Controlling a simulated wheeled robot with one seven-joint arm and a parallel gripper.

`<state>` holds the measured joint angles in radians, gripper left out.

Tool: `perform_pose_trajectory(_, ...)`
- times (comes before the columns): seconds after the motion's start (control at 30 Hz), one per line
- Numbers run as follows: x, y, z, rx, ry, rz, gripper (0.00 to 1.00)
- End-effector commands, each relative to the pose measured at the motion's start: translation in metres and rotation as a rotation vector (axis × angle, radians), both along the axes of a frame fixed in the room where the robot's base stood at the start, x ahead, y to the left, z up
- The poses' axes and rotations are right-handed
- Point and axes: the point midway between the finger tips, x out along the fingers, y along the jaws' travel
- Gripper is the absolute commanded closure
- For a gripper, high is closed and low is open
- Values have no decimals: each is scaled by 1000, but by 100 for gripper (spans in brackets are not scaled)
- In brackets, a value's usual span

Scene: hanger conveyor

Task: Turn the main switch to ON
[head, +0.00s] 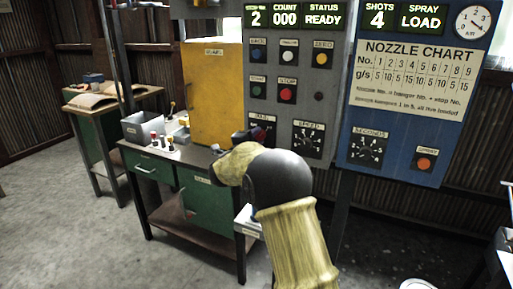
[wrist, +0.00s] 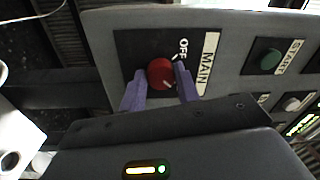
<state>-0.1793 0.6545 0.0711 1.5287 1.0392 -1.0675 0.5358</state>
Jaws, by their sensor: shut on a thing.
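The main switch (wrist: 160,72) is a round red knob on a black plate in the wrist view. A label reading MAIN (wrist: 208,64) runs beside it, and OFF is printed on the plate above and right of the knob. My gripper (wrist: 161,84) has its two purple fingers on either side of the knob and is shut on it. A short pale mark shows at the knob's lower edge. I see no ON print; the fingers and gripper body cover part of the plate. In the head view my arm and gripper hide most of the switch.
The grey control panel (head: 319,62) has several coloured buttons and a speed dial (head: 308,140) close to my gripper. Its display reads READY. A blue spray panel (head: 395,150) stands to the right. A green workbench (head: 205,200) is below left; open floor lies left of it.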

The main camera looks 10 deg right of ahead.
Motion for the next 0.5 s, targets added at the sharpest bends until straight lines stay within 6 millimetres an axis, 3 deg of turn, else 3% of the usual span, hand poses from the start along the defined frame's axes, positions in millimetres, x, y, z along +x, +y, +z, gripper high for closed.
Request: perform_pose_trajectory(0.5,0,-1,-2,34,-20,-3,91)
